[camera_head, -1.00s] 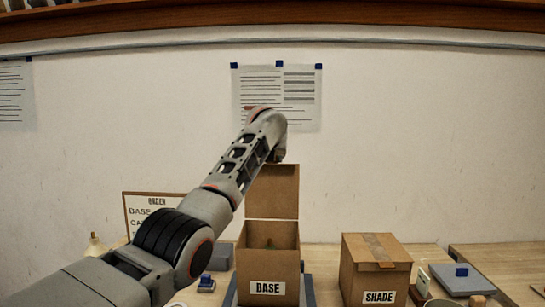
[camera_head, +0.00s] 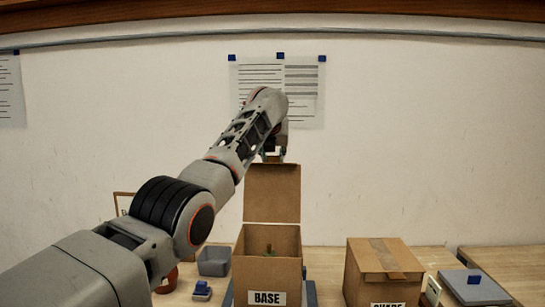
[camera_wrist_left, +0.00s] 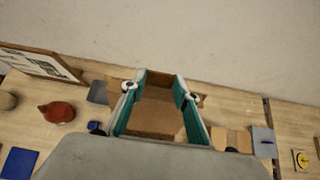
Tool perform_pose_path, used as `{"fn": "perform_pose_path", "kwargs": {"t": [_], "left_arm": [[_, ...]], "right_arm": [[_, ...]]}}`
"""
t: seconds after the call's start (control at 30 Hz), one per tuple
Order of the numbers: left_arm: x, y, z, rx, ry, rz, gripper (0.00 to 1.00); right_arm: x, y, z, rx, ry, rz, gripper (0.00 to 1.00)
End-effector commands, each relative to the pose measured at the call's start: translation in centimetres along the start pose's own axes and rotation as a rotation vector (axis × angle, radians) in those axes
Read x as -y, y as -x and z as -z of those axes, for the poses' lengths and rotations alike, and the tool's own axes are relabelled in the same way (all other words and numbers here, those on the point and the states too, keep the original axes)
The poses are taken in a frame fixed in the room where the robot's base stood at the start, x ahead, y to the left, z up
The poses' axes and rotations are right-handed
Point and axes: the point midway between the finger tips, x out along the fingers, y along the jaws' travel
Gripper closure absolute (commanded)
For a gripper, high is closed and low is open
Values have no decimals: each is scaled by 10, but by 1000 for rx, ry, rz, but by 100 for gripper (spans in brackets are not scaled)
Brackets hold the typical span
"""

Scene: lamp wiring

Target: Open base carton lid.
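The base carton (camera_head: 267,270) is a brown box with a "BASE" label on its front. Its lid (camera_head: 271,193) stands upright at the back edge, and the box top is open. A small greenish piece shows inside. My left gripper (camera_head: 273,156) is just above the lid's top edge, partly hidden by its own wrist. In the left wrist view the teal fingers of the left gripper (camera_wrist_left: 160,84) are spread apart, with brown cardboard (camera_wrist_left: 157,110) seen between and beyond them. Whether they touch the lid cannot be told. My right gripper is not in view.
The closed shade carton (camera_head: 378,270) stands to the right. A grey bin (camera_head: 214,261) and a small blue item (camera_head: 202,290) lie left of the base carton. A grey slab (camera_head: 474,287) is at the far right. The wall is behind the table.

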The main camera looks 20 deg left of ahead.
Motion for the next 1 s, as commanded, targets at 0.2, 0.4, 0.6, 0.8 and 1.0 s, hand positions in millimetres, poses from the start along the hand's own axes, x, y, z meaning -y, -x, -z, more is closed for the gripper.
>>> {"fn": "perform_pose_path", "kwargs": {"t": [0.2, 0.4, 0.6, 0.8, 1.0], "left_arm": [[0, 2, -2, 4, 0, 0, 53], [0, 1, -1, 2, 0, 0, 53], [1, 6, -1, 3, 0, 2, 53], [1, 23, -1, 4, 0, 2, 53], [1, 53, -1, 5, 1, 3, 53]], "right_arm": [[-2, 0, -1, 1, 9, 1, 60], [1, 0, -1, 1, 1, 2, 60], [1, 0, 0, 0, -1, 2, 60], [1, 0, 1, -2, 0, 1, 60], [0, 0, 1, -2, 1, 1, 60]]}}
